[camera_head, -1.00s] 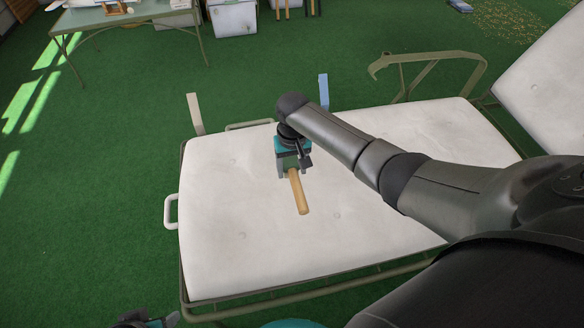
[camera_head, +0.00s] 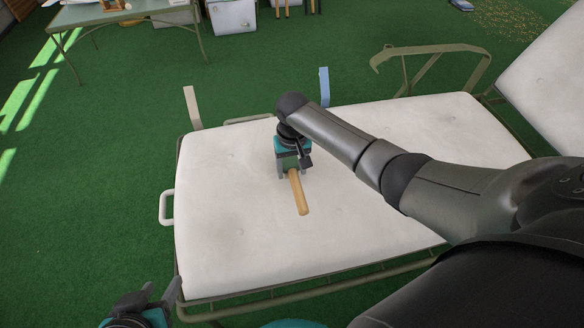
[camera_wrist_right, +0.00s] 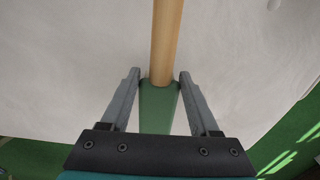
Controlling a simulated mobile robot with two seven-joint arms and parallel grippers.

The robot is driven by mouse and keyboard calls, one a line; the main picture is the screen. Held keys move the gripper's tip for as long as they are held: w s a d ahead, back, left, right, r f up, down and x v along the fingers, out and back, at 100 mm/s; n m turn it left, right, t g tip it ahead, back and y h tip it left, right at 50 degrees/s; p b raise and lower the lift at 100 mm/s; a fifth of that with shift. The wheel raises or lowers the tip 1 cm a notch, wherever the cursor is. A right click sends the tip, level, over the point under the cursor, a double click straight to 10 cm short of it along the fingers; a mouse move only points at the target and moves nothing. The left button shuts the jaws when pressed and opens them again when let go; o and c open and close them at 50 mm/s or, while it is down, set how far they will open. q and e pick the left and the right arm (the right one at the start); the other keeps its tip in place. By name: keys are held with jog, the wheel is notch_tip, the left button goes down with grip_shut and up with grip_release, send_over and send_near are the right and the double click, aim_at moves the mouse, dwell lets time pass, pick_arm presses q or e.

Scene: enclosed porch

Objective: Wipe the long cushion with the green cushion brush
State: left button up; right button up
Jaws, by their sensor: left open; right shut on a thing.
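The long cushion (camera_head: 230,220) is off-white and lies flat on a green metal frame in the head view; it also fills much of the right wrist view (camera_wrist_right: 70,50). My right gripper (camera_head: 290,172) is over the cushion, shut on the green cushion brush. The brush's wooden handle (camera_head: 299,192) points toward the near side. In the right wrist view the brush's green part (camera_wrist_right: 158,105) sits between the fingers. Whether its bristles touch the cushion is hidden. My left gripper (camera_head: 155,296) is open and empty at the bottom left, beside the cushion's near left corner.
A metal armrest (camera_head: 430,52) rises at the cushion's far right, and a raised backrest cushion (camera_head: 550,70) stands beyond it. Two upright strips, one beige (camera_head: 192,108) and one blue (camera_head: 324,86), stand at the far edge. A green table (camera_head: 120,14) is at the back left. Green floor is clear at left.

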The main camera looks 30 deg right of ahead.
jog(key=shift+f+b, duration=0.55)
jog(key=shift+f, duration=0.45)
dwell(0.3)
jog(key=w+b, duration=0.1)
jog(key=w+d+b, duration=0.1)
jog(key=w+b, duration=0.1)
jog(key=shift+w, duration=0.3)
jog(key=shift+w+d+b, duration=0.15)
jog(key=shift+w+b, duration=0.25)
jog(key=shift+w, duration=0.6)
jog(key=shift+w+d, duration=0.25)
jog(key=shift+w, duration=0.6)
